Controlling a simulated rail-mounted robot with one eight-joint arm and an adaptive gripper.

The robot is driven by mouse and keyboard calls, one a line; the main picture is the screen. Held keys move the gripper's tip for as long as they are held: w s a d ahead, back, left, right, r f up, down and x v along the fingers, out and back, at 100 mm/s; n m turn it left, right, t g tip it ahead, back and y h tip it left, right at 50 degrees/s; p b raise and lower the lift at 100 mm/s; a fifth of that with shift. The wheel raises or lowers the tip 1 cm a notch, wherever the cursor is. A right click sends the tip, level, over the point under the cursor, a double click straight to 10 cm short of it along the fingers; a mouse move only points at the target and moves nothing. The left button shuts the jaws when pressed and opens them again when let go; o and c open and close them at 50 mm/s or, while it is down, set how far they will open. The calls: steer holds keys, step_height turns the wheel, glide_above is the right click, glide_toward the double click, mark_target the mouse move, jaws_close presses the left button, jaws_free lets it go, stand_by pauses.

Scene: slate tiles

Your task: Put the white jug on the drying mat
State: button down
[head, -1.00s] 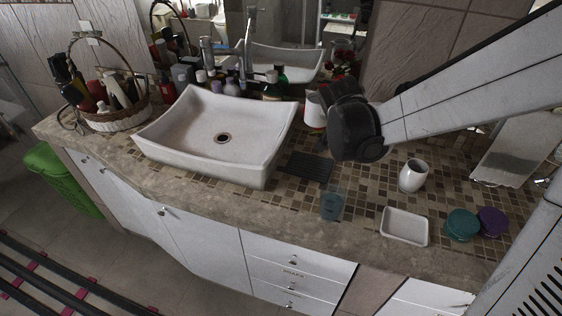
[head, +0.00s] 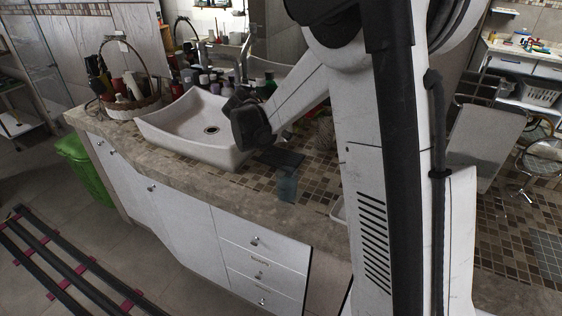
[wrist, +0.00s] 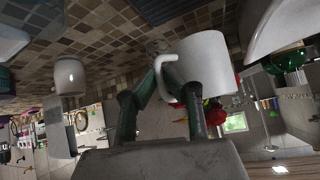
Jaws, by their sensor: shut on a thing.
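The white jug (wrist: 200,62) with its handle shows in the wrist view, between the dark green fingers of my gripper (wrist: 172,78). My gripper is shut on it. In the head view my dark wrist (head: 251,126) is over the right edge of the sink and hides the jug and fingers. The drying mat, a dark ridged rectangle (head: 280,158), lies on the tiled counter just right of the sink, below and right of my wrist. Its dark edge also shows at the top of the wrist view (wrist: 157,9). The jug appears apart from it.
Several bottles (head: 205,80) line the back. A white jar (wrist: 68,75) stands on the tiles. My arm covers the right counter.

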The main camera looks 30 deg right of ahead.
step_height(320, 180, down, 9)
stand_by(0.5)
steer(key=shift+f, duration=0.15)
steer(key=c, duration=1.8)
jaws_free()
steer(key=shift+c, duration=0.2)
steer(key=shift+r, duration=0.2)
steer(key=v, duration=1.2)
steer(key=s+a+r+n+t+y, duration=0.1)
steer(key=s+a+r+n+y, duration=0.1)
steer(key=s+r+n, duration=0.35)
steer(key=s+a+r+n+y, duration=0.1)
steer(key=s+r+n+y, duration=0.15)
steer(key=s, duration=0.65)
steer(key=s+a+n+t+y, duration=0.1)
steer(key=s+a+n+y, duration=0.1)
steer(key=s, duration=0.5)
steer(key=s+a+n+t+y, duration=0.1)
steer(key=s+a+n+y, duration=0.1)
steer(key=s+a+n, duration=0.2)
steer(key=s, duration=0.3)
steer(key=shift+s+f+n, duration=0.25)
steer(key=shift+s+n, duration=0.05)
